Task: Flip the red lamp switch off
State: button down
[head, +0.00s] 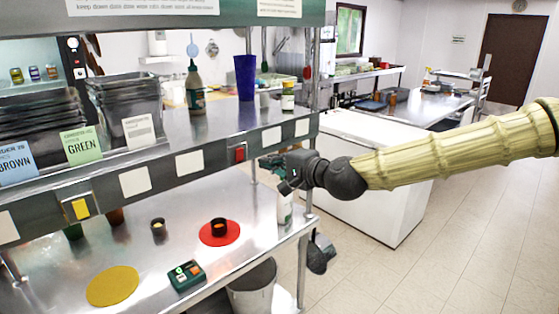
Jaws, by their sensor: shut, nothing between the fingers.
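The red lamp switch (239,154) is a small red rocker in a grey housing on the front edge of the upper shelf. Whether it is on or off is too small to tell. My gripper (287,187) is dark and shut, with nothing in it. It is to the right of the red switch and a little lower in the picture, apart from it. A yellow switch (81,208) sits in a similar housing on the same shelf edge, farther left.
On the lower counter lie a red disc (226,239) with a dark cup (218,226), a yellow disc (113,286) and a green box (187,276). Grey bins, a bottle (195,88) and a blue tumbler (245,78) stand on the shelf. The floor (455,240) at right is clear.

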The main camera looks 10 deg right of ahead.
jog(key=shift+r+p+x, duration=0.2)
jog(key=shift+p+x, duration=0.4)
jog(key=shift+x, duration=0.85)
jog(key=shift+r+p+x, duration=0.2)
jog(key=shift+p+x, duration=0.4)
jog(key=shift+x, duration=0.8)
jog(key=shift+r+p+x, duration=0.25)
jog(key=shift+p+x, duration=0.35)
jog(key=shift+x, duration=0.85)
jog(key=shift+a, duration=0.1)
jog(key=shift+w+b, duration=0.15)
jog(key=shift+b, duration=0.15)
jog(key=shift+w+a, duration=0.1)
jog(key=shift+a, duration=0.05)
jog(key=shift+w+a+r, duration=0.1)
jog(key=shift+a+r, duration=0.05)
jog(key=shift+s+d+b, duration=0.35)
jog(key=shift+s+d, duration=0.05)
jog(key=b, duration=0.4)
send_near(242, 150)
jog(key=s+d+r, duration=0.3)
jog(key=s+d, duration=0.1)
